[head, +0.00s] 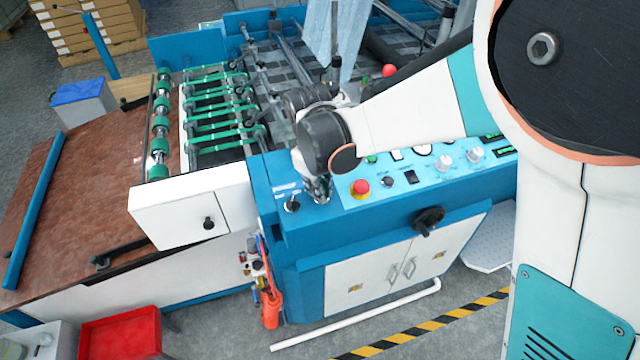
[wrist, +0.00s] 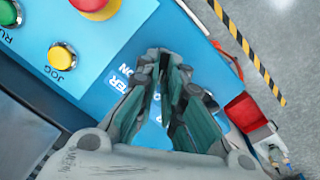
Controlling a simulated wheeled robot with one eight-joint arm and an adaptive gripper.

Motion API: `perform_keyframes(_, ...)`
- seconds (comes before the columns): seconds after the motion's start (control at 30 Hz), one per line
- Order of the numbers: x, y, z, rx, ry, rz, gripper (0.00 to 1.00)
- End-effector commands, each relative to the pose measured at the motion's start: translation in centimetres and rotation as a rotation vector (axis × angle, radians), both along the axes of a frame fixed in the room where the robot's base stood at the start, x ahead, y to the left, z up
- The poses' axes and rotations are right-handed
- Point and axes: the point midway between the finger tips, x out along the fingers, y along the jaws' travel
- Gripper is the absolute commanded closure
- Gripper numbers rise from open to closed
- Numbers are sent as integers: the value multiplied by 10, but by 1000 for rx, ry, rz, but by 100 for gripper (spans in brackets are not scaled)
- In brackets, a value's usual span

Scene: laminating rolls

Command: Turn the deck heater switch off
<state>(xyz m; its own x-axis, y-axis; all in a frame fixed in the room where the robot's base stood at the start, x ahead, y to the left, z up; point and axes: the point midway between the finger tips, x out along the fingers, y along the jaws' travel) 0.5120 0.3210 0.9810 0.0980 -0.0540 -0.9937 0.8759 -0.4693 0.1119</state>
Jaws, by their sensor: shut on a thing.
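My gripper (head: 320,196) points down at the left end of the blue console, beside the light-blue control panel. A black knob (head: 292,204) with a pale base stands on the console just left of my gripper.
A red mushroom button (head: 361,188) sits close to the right of my gripper. A yellow JOG button (wrist: 62,55) is near the fingers in the wrist view. A black handwheel (head: 428,220) juts from the console front. A red bin (head: 120,333) stands on the floor.

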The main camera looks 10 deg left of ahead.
Motion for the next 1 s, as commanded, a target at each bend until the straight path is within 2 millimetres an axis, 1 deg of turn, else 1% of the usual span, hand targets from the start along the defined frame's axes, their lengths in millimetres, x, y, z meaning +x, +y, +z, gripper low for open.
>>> perform_keyframes(0.17,-1,-1,-1,-1,3,1,100)
perform_keyframes(0.2,-1,-1,-1,-1,3,0,89)
perform_keyframes(0.27,-1,-1,-1,-1,3,0,76)
perform_keyframes(0.3,-1,-1,-1,-1,3,0,72)
perform_keyframes(0.67,-1,0,1,0,1,-1,72)
perform_keyframes(0.77,-1,0,9,0,1,-1,72)
perform_keyframes(1.0,-5,2,47,0,1,-1,72)
